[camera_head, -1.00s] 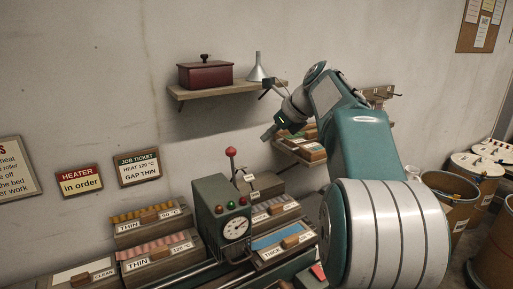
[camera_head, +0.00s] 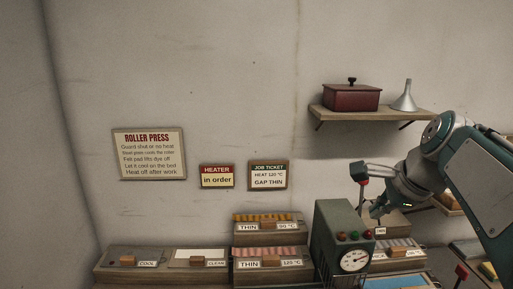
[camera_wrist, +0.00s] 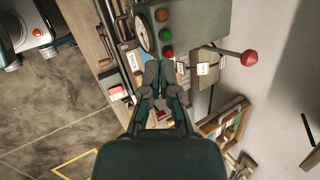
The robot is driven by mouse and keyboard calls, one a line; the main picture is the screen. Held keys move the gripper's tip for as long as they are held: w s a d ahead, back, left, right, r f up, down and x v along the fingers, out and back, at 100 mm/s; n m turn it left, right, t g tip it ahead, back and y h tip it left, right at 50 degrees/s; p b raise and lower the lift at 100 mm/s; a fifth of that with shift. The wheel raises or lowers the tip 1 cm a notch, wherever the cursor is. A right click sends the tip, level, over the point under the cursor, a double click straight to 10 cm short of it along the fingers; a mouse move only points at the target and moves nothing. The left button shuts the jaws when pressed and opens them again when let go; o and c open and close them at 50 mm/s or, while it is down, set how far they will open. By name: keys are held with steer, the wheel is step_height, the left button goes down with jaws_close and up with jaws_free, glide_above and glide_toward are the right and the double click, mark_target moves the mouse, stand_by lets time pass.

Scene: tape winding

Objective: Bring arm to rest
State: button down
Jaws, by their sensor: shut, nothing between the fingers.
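My gripper (camera_head: 377,208) is shut and empty, pointing down just right of the top of a green control box (camera_head: 335,225) in the head view. In the wrist view my gripper (camera_wrist: 160,70) shows its two fingers together beside the green control box (camera_wrist: 195,22), with nothing between them. I cannot tell the exact gap to the box. The box carries a dial (camera_head: 354,260), coloured lamps and a lever with a red knob (camera_wrist: 249,57). My arm is bent at the right of the head view, and its base is out of that view.
A wall shelf (camera_head: 372,117) with a dark red box (camera_head: 351,97) and a funnel (camera_head: 404,96) is above my gripper. Labelled trays (camera_head: 267,259) and a clean tray (camera_head: 201,255) stand left of the control box. A small rack (camera_wrist: 225,122) is at the wall.

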steer(key=s+a+f+n+h, duration=0.1)
steer(key=s+a+f+n, duration=0.2)
steer(key=s+f+n, duration=0.4)
steer(key=s+a+f+n+h, duration=0.1)
steer(key=s+a+f+n, duration=0.3)
steer(key=s+f+n, duration=0.4)
steer(key=s+n, duration=0.1)
steer(key=n, duration=0.2)
steer(key=shift+s+a+n, duration=0.2)
steer(key=shift+s+n, duration=0.1)
steer(key=shift+s, duration=0.1)
